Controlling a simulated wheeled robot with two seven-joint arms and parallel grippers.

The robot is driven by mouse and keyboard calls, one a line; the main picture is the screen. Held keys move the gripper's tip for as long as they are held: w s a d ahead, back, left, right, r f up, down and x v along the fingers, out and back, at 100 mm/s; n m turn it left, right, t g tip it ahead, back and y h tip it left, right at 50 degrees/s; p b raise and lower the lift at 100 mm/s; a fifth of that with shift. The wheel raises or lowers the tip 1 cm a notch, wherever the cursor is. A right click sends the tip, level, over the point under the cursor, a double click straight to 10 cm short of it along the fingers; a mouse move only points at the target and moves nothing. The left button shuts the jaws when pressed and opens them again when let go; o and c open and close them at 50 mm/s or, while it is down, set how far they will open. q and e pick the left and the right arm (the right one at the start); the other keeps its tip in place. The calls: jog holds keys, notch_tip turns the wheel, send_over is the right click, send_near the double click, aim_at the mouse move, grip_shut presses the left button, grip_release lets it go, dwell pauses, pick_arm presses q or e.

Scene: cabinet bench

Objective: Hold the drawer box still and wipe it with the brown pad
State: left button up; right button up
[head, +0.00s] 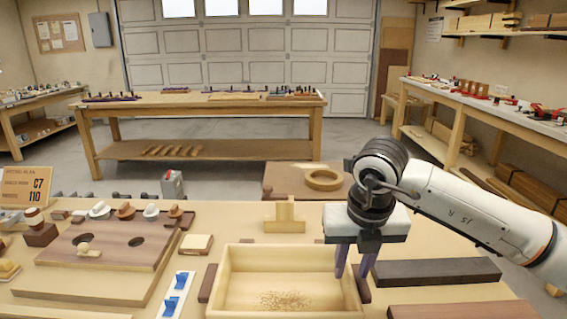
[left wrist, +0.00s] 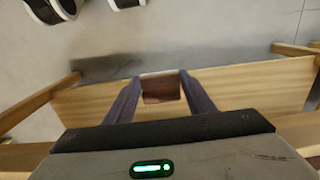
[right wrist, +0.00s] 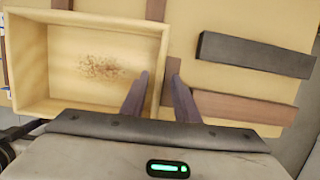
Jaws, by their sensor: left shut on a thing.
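The drawer box (head: 235,258) is a pale, open wooden box at the front middle of the bench, with a patch of shavings (head: 284,299) on its floor. It also shows in the right wrist view (right wrist: 28,62). My right gripper (head: 353,272) points down at the box's right wall. Its fingers are apart, one inside the box and one outside, as the right wrist view shows (right wrist: 160,78). My left gripper (left wrist: 160,88) is outside the head view. In the left wrist view it is shut on a small brown block, seemingly the brown pad (left wrist: 160,90).
A dark bar (head: 437,272) and a brown strip (head: 465,310) lie right of the box. A wooden T-shaped block (head: 285,215) stands behind it. A cream-topped block (head: 195,244), blue-and-white switches (head: 176,293) and a board with holes (head: 110,240) are on the left.

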jog(key=w+v, duration=0.2)
jog(key=v, duration=0.6)
jog(key=shift+r, duration=0.35)
pick_arm(q)
jog(key=shift+r, duration=4.05)
